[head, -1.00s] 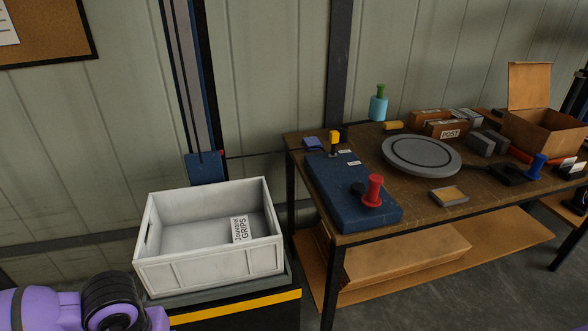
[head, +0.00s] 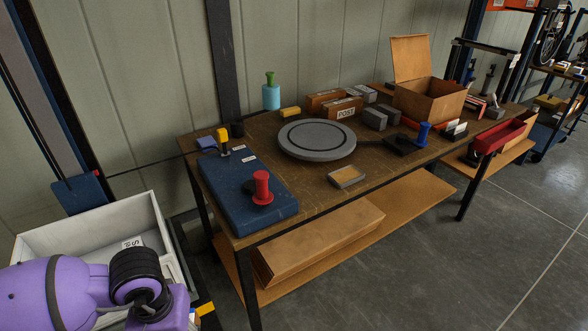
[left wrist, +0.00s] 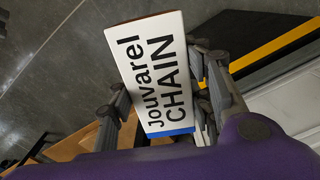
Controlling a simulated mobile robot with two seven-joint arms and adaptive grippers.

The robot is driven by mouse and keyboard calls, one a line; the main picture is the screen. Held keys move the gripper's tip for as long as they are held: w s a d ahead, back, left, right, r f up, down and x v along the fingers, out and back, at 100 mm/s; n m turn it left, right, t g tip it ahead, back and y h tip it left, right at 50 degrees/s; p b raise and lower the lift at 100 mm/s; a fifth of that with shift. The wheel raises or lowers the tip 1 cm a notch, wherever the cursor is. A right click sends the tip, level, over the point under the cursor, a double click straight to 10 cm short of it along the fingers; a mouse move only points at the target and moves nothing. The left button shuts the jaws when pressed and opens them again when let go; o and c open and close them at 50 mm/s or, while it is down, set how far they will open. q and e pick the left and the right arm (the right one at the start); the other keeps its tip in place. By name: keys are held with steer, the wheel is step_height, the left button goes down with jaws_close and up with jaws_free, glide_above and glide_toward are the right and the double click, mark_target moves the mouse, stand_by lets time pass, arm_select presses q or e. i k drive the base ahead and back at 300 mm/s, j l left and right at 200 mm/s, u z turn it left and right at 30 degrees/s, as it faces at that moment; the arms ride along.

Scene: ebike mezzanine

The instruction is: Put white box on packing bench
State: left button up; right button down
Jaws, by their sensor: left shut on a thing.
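The white box (left wrist: 153,75) fills the middle of the left wrist view. It has black lettering, "Jouvarel CHAIN", and a blue strip along its lower edge. My left gripper (left wrist: 165,88) is shut on it, one finger at each side. In the head view my left arm is at the lower left, in front of a grey-white crate, and its gripper is mostly hidden. The packing bench (head: 308,197) is a dark wooden table across the middle, to the right of that arm. My right gripper is in neither view.
The crate (head: 85,222) stands left of the bench. On the bench are a blue case (head: 232,185) with a red-handled stamp (head: 262,188), a round grey turntable (head: 316,139), a small tan-topped block (head: 346,177) and an open cardboard box (head: 428,98). Bare wood shows along the front.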

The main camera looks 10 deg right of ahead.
mark_target(361, 132)
steer(key=i+l+z, duration=0.15)
steer(key=l, duration=0.3)
steer(key=i+l+z, duration=0.2)
steer(key=l, duration=0.2)
steer(key=i+l, duration=0.25)
steer(key=l, duration=0.2)
steer(key=i+l, duration=0.3)
steer(key=l+z, duration=0.05)
steer(key=l, duration=0.1)
